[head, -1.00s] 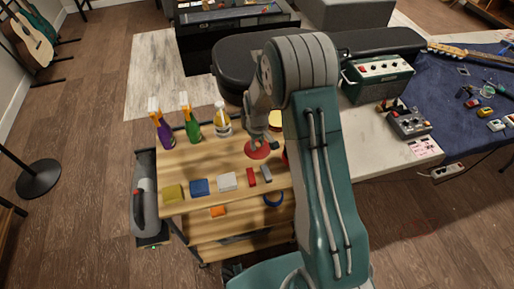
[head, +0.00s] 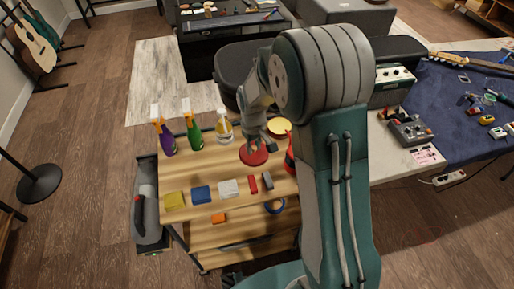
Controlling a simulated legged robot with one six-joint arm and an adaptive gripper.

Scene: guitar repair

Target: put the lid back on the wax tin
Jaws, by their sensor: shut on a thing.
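The red round lid (head: 253,157) is at the lower end of my gripper (head: 256,145), over the right part of the wooden cart top (head: 205,168). My gripper is shut on it. I cannot tell from this view how far the lid is above the wood. The open wax tin (head: 279,126), round with a pale yellow inside, stands just behind and to the right of the lid. The lid and tin appear apart. My arm passes close on the tin's right side.
A red bottle (head: 290,156) stands right of the lid, partly behind my arm. Purple (head: 166,141), green (head: 194,137) and clear yellowish (head: 223,129) bottles stand at the back left. Blocks, including a blue one (head: 201,194), line the front edge.

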